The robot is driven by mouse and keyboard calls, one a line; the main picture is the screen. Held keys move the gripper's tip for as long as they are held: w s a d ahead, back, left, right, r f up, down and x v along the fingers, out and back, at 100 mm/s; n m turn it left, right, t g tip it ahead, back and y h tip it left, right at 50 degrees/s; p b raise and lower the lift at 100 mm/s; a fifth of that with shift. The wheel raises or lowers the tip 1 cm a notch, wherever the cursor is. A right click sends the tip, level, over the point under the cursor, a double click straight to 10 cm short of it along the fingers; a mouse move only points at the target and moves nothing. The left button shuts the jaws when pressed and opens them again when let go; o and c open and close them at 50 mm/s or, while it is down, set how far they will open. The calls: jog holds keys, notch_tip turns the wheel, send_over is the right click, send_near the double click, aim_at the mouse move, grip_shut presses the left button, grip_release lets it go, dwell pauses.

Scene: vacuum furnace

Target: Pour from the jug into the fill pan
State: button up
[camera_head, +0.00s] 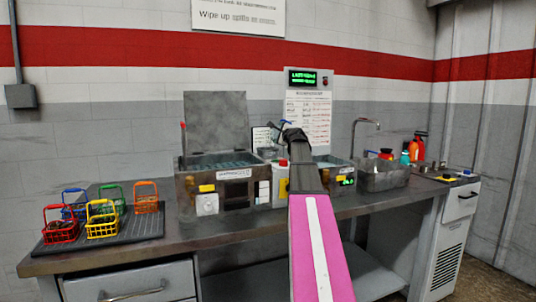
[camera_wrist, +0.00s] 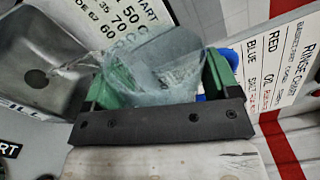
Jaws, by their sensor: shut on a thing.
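My gripper (camera_head: 292,134) is raised over the middle of the bench, in front of the wall chart. In the wrist view its green fingers (camera_wrist: 217,74) are shut on a translucent, pale jug (camera_wrist: 165,72), with a blue part (camera_wrist: 228,58) beside it. The jug appears tilted in that view; its contents cannot be told. In the head view the jug is mostly hidden behind my gripper. No vessel can be identified surely as the fill pan; a basin (camera_head: 333,160) with a green display stands just right of my arm.
A lidded basin unit (camera_head: 215,97) stands open left of my arm. A sink (camera_head: 382,180) with a tap is to the right, and also shows in the wrist view (camera_wrist: 45,62). Several coloured baskets (camera_head: 102,226) stand on a dark mat at left. Bottles (camera_head: 418,147) stand behind the sink.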

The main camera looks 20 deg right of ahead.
jog(key=shift+a+f+n, duration=0.1)
jog(key=shift+f+n, duration=0.05)
jog(key=shift+n, duration=0.25)
dwell(0.5)
jog(key=shift+a+n, duration=0.45)
jog(key=shift+n, duration=0.05)
dwell(0.4)
jog(key=shift+d+m, duration=0.5)
jog(key=shift+d, duration=0.05)
jog(key=shift+d+r+m, duration=0.15)
jog(key=shift+r+m, duration=0.3)
jog(key=shift+m, duration=0.35)
jog(key=shift+d+m, duration=0.15)
jog(key=shift+m, duration=0.65)
jog(key=shift+d+f+m, duration=0.2)
jog(key=shift+f+m, duration=0.3)
jog(key=shift+m, duration=0.5)
jog(key=shift+d+r+m, duration=0.1)
jog(key=shift+m, duration=0.2)
